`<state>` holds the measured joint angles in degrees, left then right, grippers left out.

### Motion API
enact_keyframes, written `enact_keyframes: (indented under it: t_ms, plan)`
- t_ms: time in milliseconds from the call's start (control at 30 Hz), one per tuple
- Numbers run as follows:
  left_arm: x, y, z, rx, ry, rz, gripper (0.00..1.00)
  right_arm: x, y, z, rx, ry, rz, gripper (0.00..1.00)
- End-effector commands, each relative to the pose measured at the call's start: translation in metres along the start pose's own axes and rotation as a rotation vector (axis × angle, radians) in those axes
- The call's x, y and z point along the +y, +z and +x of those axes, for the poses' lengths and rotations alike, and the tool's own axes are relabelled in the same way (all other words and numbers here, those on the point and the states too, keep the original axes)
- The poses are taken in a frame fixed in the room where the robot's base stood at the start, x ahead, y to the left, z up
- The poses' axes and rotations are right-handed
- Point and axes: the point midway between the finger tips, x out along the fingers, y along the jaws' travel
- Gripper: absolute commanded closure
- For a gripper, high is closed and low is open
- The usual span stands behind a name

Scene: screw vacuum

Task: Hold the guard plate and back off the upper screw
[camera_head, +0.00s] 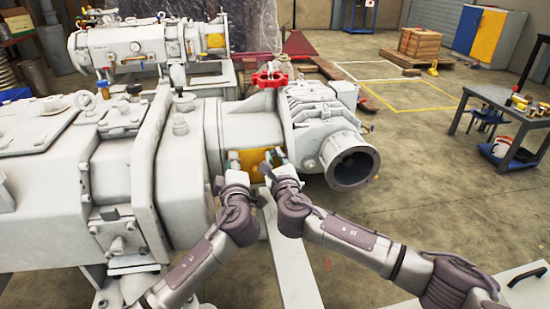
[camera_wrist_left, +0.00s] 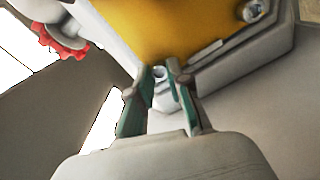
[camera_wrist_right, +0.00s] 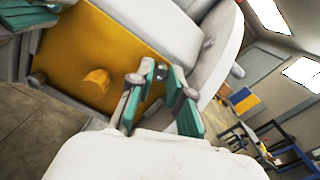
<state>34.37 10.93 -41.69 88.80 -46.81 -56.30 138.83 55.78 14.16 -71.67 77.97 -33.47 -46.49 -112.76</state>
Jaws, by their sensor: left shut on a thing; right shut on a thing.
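The yellow guard plate (camera_head: 250,163) sits upright on the side of the machine, below the red handwheel. My left gripper (camera_head: 226,170) is at its left edge. In the left wrist view the left fingers (camera_wrist_left: 160,72) are closed around a small silver screw (camera_wrist_left: 161,75) beside the plate. A second screw (camera_wrist_left: 253,11) shows on the plate, clear of the fingers. My right gripper (camera_head: 271,163) is at the plate's right side. In the right wrist view its fingers (camera_wrist_right: 161,75) are closed at the plate's edge, where they hide the gripped part. A yellow tab (camera_wrist_right: 97,82) stands free on the plate.
The red handwheel (camera_head: 270,79) is above the plate, and a round open flange (camera_head: 352,161) juts out to the right. The machine's pale housing (camera_head: 185,190) is close on the left. A blue-grey workbench (camera_head: 510,105) stands far right, with open floor between.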

Motion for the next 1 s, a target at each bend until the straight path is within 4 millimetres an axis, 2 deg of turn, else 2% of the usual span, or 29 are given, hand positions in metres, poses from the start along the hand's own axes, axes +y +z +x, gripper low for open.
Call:
enact_keyframes:
  t_ms: [333, 867, 900, 933, 1000]
  plan:
    - [-0.0019, 0.0016, -0.0008, -0.003, -0.003, 0.001, 1.0, -0.0019, -0.0003, 0.0007, 0.001, -0.004, -0.127, 1.0]
    - [-0.0021, 0.0013, -0.0006, -0.002, -0.004, 0.001, 1.0, -0.0018, -0.0005, 0.0006, 0.002, -0.004, -0.145, 1.0]
    - [-0.0022, 0.0012, -0.0006, -0.002, -0.004, 0.001, 1.0, -0.0018, -0.0006, 0.0006, 0.002, -0.004, -0.145, 0.75]
    - [-0.0021, 0.0012, -0.0006, -0.002, -0.004, 0.001, 1.0, -0.0017, -0.0006, 0.0006, 0.002, -0.004, -0.145, 0.7]
    - [-0.0022, 0.0012, -0.0005, -0.002, -0.004, 0.001, 1.0, -0.0014, -0.0005, 0.0004, 0.002, -0.003, -0.145, 0.7]
